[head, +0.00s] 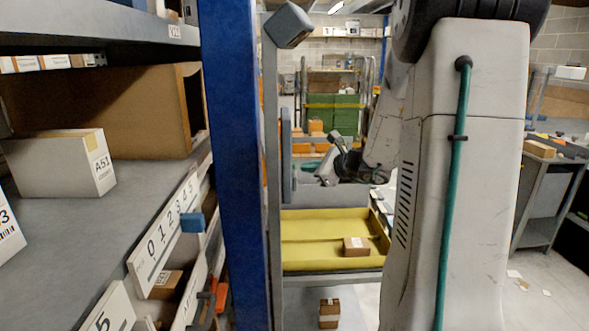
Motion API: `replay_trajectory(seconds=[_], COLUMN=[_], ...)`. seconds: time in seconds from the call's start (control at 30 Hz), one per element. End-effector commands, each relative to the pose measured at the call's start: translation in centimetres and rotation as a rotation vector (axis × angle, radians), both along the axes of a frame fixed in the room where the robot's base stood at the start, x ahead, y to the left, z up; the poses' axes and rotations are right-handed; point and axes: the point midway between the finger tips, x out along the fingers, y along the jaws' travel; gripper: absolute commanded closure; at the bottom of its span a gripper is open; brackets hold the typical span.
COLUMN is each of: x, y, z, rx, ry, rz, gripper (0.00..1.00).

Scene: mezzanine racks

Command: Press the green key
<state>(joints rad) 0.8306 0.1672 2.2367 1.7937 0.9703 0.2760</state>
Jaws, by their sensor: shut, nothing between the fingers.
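I cannot make out a green key in the head view. A thin grey panel (287,155) is fixed to an upright grey post (271,120) and shows almost edge-on, so its face is hidden. My gripper (322,174) is small in the picture, a short way right of the panel, and points left toward it. Its fingers are shut and empty. A gap shows between the fingertips and the panel in the picture; I cannot tell the true distance in depth.
A blue rack upright (236,160) stands left of the post, beside shelves with a white box (65,165) and a brown carton (110,110). A yellow tray (310,258) holding a small brown box (356,246) lies below my gripper. A grey workbench (545,190) stands at right.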

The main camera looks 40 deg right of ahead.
Motion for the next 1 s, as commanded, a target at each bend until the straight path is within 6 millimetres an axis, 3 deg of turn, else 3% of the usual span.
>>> replay_trajectory(seconds=[0.5, 1.0], x=[-2.6, -3.0], y=[-3.6, -4.0], z=[0.0, 0.0], rx=[0.000, 0.000], ry=[0.000, 0.000], rz=[-0.002, 0.000], gripper=[1.00, 1.00])
